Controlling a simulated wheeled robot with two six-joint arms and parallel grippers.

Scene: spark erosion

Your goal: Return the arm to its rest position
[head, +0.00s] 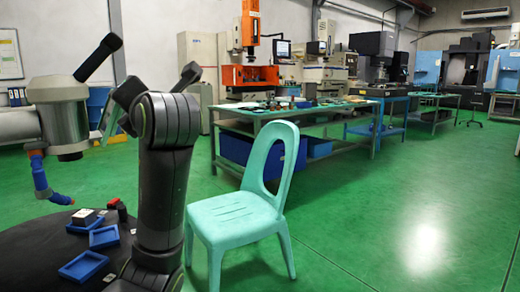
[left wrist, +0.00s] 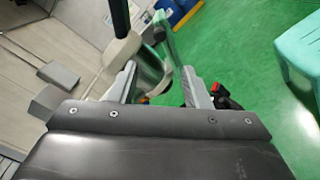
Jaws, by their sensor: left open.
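My left arm stands bent and raised in the head view, above the dark round table. My left gripper (head: 110,117) is at the left of its upper end, partly hidden by the arm. In the left wrist view my left gripper (left wrist: 160,88) has its two grey fingers apart, with nothing seen held between them. My right gripper is in neither view.
A grey machine head (head: 60,120) with a blue hose (head: 40,175) stands close left of my gripper. The dark table (head: 35,250) bears blue trays (head: 83,266), a pale-topped block (head: 83,217) and a red-and-black item (head: 117,208). A mint chair (head: 235,215) stands right of my arm.

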